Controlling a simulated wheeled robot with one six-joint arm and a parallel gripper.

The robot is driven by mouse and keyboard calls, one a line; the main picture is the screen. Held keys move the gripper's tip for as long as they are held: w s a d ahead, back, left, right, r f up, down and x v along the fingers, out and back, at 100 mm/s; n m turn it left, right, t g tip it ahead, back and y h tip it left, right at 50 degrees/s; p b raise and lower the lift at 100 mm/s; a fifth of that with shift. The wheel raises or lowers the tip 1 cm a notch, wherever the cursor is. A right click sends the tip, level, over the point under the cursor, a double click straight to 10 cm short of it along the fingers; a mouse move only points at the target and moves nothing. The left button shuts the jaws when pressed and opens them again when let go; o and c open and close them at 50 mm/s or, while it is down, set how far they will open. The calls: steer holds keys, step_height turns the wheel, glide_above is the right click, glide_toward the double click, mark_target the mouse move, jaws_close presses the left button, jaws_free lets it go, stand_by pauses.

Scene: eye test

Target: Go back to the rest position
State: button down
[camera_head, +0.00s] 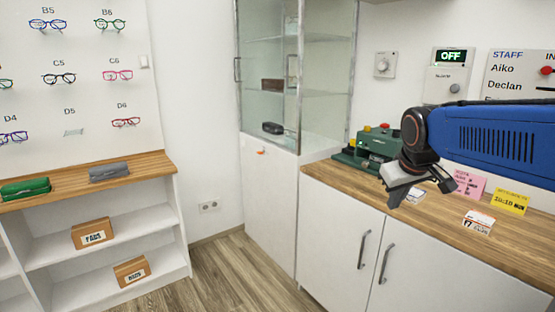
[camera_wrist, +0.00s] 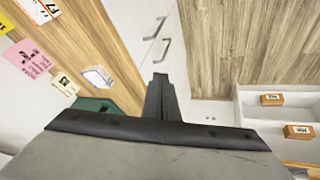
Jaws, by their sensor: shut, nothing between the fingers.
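My gripper (camera_head: 394,198) hangs at the right in the head view, at the end of my blue arm. It is over the wooden counter (camera_head: 470,240), near its front edge, and appears apart from it. In the wrist view my gripper (camera_wrist: 160,82) shows its dark fingers together, with nothing between them. Part of the counter behind my arm and gripper is hidden.
On the counter are a green device (camera_head: 365,150), a pink note (camera_head: 470,184), a yellow note (camera_head: 510,202) and a small card (camera_head: 478,222). A glass cabinet (camera_head: 262,90) stands behind. The floor (camera_head: 235,275) between is clear.

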steer(key=s+f+m, duration=0.1)
steer(key=s+f, duration=0.3)
steer(key=s, duration=0.4)
steer(key=s+a+f, duration=0.1)
steer(key=s+f, duration=0.4)
steer(key=s, duration=0.3)
steer(key=s+f+m+g+y, duration=0.1)
steer(key=s+f, duration=0.3)
steer(key=s, duration=0.4)
steer(key=shift+s+a+f+m, duration=0.2)
steer(key=shift+s+f+m, duration=0.05)
steer(key=shift+f+m, duration=0.1)
